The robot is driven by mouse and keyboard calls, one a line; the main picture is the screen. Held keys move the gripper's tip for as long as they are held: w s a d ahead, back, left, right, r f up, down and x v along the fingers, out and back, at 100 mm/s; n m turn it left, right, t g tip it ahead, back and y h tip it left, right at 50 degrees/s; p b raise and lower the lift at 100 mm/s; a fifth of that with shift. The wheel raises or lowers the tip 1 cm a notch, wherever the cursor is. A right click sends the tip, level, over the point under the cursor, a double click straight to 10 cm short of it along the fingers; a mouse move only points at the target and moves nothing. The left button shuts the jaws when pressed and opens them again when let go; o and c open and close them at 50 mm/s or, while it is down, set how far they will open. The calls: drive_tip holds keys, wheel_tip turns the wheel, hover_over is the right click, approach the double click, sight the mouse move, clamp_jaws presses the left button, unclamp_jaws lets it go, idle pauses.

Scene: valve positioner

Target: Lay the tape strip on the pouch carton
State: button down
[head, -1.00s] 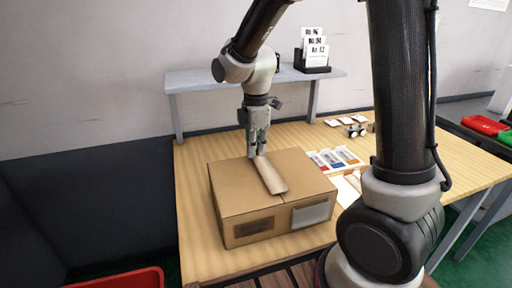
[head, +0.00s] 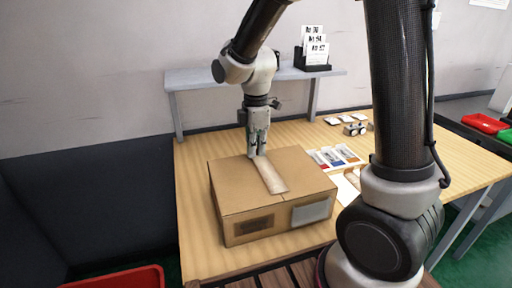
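The pouch carton (head: 232,203) is a closed brown cardboard box on the wooden table, with a dark label and a pale label on its front. The tan tape strip (head: 272,177) lies along the middle of the carton's top, running from near the back toward the front edge. It looks flat against the top. My gripper (head: 258,155) points straight down at the strip's far end, its fingertips at the carton's top. The fingers are close together; whether they pinch the strip is too small to tell.
A grey shelf (head: 200,80) behind the carton holds a black card holder (head: 313,67). Coloured cards (head: 335,156) and a small metal part (head: 355,130) lie to the right. A red bin (head: 120,280) is at lower left. The table left of the carton is clear.

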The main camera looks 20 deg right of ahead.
drive_tip(key=c, duration=1.6)
unclamp_jaws()
drive_tip(key=shift+o, duration=0.2)
wheel_tip(320, 180, up, 12)
drive_tip(key=s+d+r+m+t, duration=0.3)
drive_tip(key=s+d+m+t, duration=0.1)
drive_tip(key=s+d+m, duration=1.1)
drive_tip(key=s+m, duration=0.3)
drive_tip(key=s, duration=0.1)
drive_tip(key=shift+s+d, duration=0.15)
drive_tip(key=shift+d, duration=0.15)
